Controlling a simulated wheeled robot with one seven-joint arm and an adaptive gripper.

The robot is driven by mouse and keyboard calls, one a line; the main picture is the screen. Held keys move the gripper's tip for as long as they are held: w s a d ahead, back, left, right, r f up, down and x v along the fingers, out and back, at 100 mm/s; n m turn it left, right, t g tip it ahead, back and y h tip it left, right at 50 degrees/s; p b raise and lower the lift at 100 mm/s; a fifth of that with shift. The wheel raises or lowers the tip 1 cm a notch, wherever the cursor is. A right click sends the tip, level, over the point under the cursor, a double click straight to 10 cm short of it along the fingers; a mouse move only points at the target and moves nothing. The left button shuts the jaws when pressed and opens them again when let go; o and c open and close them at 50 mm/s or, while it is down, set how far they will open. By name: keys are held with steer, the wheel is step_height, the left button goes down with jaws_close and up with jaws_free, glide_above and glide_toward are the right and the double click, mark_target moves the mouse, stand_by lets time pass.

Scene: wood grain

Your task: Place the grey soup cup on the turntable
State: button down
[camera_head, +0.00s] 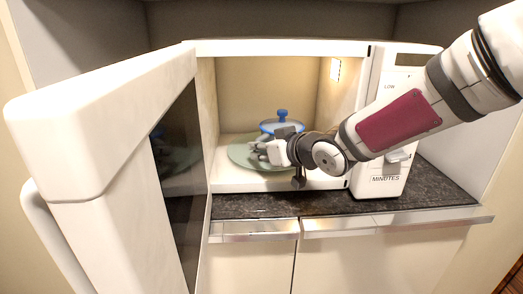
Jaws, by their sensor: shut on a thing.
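The turntable (242,154) is a pale green disc on the floor of the open white microwave (285,48). My gripper (262,149) is inside the microwave, above the turntable. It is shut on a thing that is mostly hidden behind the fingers. A blue-rimmed cup with a lid and blue knob (282,120) shows just behind and above my gripper. Its body is largely covered by my gripper, so I cannot see its grey colour or whether its base touches the turntable.
The microwave door (110,130) stands wide open on the left. The control panel (400,90) is on the right, partly behind my arm. A dark stone counter (270,204) runs below, with drawers under it. The left part of the turntable is clear.

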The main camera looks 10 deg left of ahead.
steer(key=c, duration=2)
jaws_free()
steer(key=shift+f, duration=0.15)
steer(key=shift+c, duration=0.2)
steer(key=o, duration=0.4)
steer(key=shift+s+d+r, duration=0.1)
steer(key=shift+d+r, duration=0.05)
steer(key=shift+r, duration=0.1)
steer(key=p+v, duration=0.4)
steer(key=v, duration=0.7)
steer(key=shift+s+d, duration=0.2)
steer(key=shift+s, duration=0.05)
steer(key=shift+r, duration=0.15)
